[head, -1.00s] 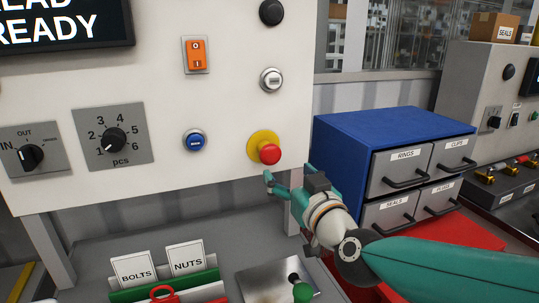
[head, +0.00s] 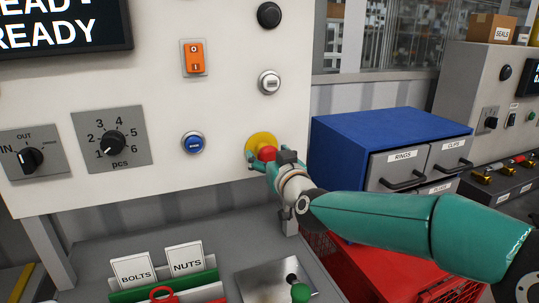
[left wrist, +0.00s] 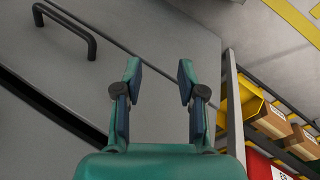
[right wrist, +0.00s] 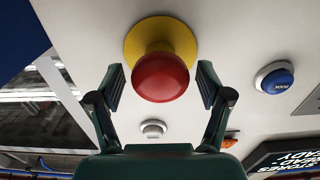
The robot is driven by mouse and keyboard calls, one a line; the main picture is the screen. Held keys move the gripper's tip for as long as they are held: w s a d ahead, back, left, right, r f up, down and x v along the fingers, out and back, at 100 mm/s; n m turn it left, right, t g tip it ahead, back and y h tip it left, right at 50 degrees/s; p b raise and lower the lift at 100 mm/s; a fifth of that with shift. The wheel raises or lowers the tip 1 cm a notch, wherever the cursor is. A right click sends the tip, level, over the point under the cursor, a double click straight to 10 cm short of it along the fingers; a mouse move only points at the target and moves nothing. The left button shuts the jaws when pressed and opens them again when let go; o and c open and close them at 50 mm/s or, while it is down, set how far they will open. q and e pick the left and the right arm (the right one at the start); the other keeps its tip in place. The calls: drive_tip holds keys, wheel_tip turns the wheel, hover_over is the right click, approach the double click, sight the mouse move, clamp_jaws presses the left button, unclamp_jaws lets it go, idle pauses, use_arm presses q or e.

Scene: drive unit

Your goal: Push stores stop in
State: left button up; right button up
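The stop button, a red mushroom head (head: 266,154) on a yellow round base (head: 258,142), sits low on the right of the white panel. In the right wrist view the red head (right wrist: 161,78) stands out from its yellow base (right wrist: 150,38). My right gripper (head: 264,162) is at the button in the head view. In the right wrist view its open fingers (right wrist: 160,84) stand on both sides of the red head; contact is not clear. My left gripper (left wrist: 158,78) is open and empty in its wrist view, near a grey surface with a black handle. It is not in the head view.
A blue push button (head: 194,142), an orange rocker switch (head: 194,58) and a silver round button (head: 269,82) are on the same panel. A blue drawer cabinet (head: 380,128) stands to the right of my right gripper. A green-knobbed lever (head: 300,290) rises below.

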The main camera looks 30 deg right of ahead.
clamp_jaws()
drive_tip(key=shift+w+d, duration=0.15)
drive_tip(key=shift+w, duration=0.55)
drive_tip(key=shift+r, duration=0.1)
drive_tip(key=shift+c, duration=1.8)
unclamp_jaws()
drive_tip(key=o, duration=0.4)
drive_tip(key=shift+w, duration=0.15)
drive_tip(key=shift+o, duration=0.2)
drive_tip(key=v, duration=1.2)
